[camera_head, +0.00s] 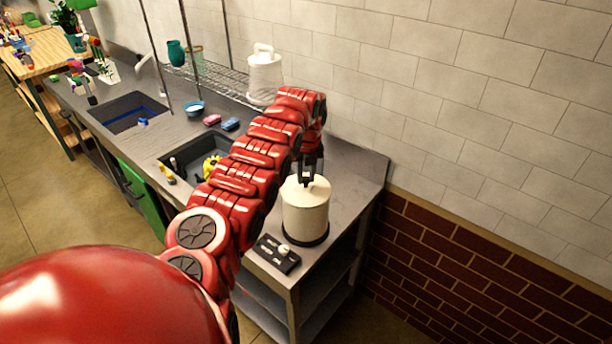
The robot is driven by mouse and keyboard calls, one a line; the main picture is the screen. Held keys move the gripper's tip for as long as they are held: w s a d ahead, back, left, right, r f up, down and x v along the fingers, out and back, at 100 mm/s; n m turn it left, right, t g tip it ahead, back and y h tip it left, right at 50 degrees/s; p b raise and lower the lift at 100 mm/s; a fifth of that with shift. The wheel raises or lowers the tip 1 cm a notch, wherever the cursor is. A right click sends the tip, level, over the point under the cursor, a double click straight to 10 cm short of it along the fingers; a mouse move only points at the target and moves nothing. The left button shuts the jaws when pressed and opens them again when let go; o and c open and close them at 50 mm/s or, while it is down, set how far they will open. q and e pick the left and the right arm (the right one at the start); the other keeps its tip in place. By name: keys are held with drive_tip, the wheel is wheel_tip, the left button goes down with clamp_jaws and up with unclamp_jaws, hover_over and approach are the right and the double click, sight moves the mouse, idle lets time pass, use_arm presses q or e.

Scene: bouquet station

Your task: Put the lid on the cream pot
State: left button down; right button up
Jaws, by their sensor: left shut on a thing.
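The cream pot (305,215) stands upright on a dark round plate at the near right end of the grey counter. Its pale lid (296,188) is at the top of the pot, level with the rim as far as I can see. I cannot tell whether it is fully seated. My left gripper (308,181) comes down from above and is shut on the lid's knob, which its fingers mostly hide. My right gripper is not in view.
A black control box with a pale knob (284,249) sits just in front of the pot. A white canister (264,78) stands on the wire rack behind. Two sinks (128,112) are to the left. The tiled wall bounds the counter behind.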

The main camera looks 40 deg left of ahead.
use_arm(q)
drive_tip(key=shift+f+b, duration=0.35)
drive_tip(key=c, duration=0.5)
unclamp_jaws()
drive_tip(key=shift+c, duration=0.2)
drive_tip(key=shift+r, duration=0.15)
drive_tip(key=shift+r+b, duration=0.3)
wheel_tip(320, 180, up, 16)
drive_tip(key=s+d, duration=0.1)
drive_tip(key=shift+s+d+r, duration=0.2)
drive_tip(key=shift+d+r, duration=0.05)
drive_tip(key=shift+d, duration=0.05)
